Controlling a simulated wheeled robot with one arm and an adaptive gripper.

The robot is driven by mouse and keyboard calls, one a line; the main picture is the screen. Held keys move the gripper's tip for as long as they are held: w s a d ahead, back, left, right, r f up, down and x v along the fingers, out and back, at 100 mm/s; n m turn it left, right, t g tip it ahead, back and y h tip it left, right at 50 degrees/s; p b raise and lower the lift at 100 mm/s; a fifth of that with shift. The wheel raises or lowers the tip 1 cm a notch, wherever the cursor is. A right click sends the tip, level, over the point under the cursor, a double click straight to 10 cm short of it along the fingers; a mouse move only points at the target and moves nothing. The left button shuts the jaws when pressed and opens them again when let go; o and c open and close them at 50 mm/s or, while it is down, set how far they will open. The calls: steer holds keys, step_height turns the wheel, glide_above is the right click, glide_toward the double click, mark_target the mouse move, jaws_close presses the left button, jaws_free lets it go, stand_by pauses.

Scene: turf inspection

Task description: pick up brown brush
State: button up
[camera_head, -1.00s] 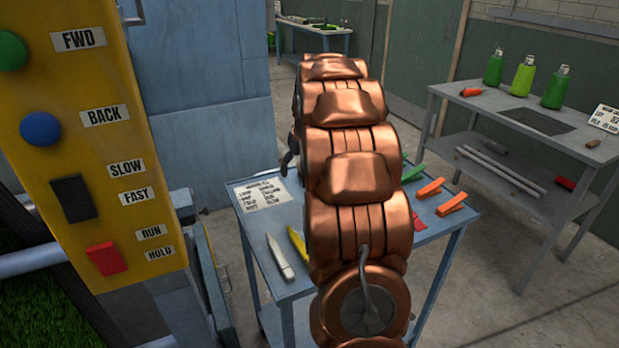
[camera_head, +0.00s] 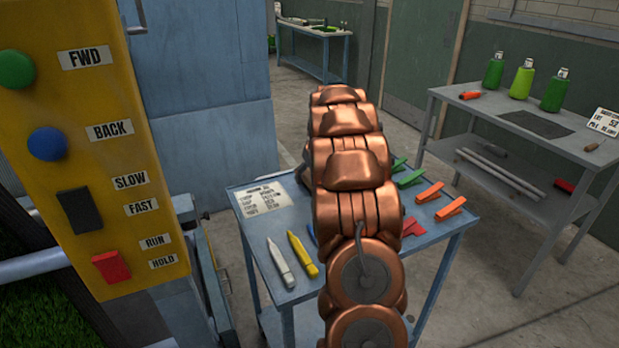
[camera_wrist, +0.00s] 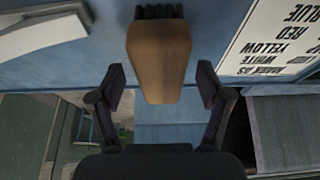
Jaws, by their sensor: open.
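A brown brush (camera_wrist: 158,58) with dark bristles shows at the top middle of the wrist view. Its brown body reaches down between the two fingers of my gripper (camera_wrist: 160,88). The fingers are open, one on each side, with a visible gap to the brush on both sides. In the head view my copper arm covers the middle of the small blue table (camera_head: 325,277), and the brush and my gripper are hidden there.
On the blue table lie a white marker (camera_head: 281,263), a yellow marker (camera_head: 303,254), a printed sheet (camera_head: 263,197), and green and orange clips (camera_head: 451,207). A yellow control panel (camera_head: 112,230) stands close at the left. A grey bench (camera_head: 470,140) with bottles stands at the right.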

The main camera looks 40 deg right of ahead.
steer(key=shift+x, duration=1.1)
steer(key=shift+f, duration=0.25)
steer(key=shift+s+a, duration=0.1)
steer(key=c, duration=1.2)
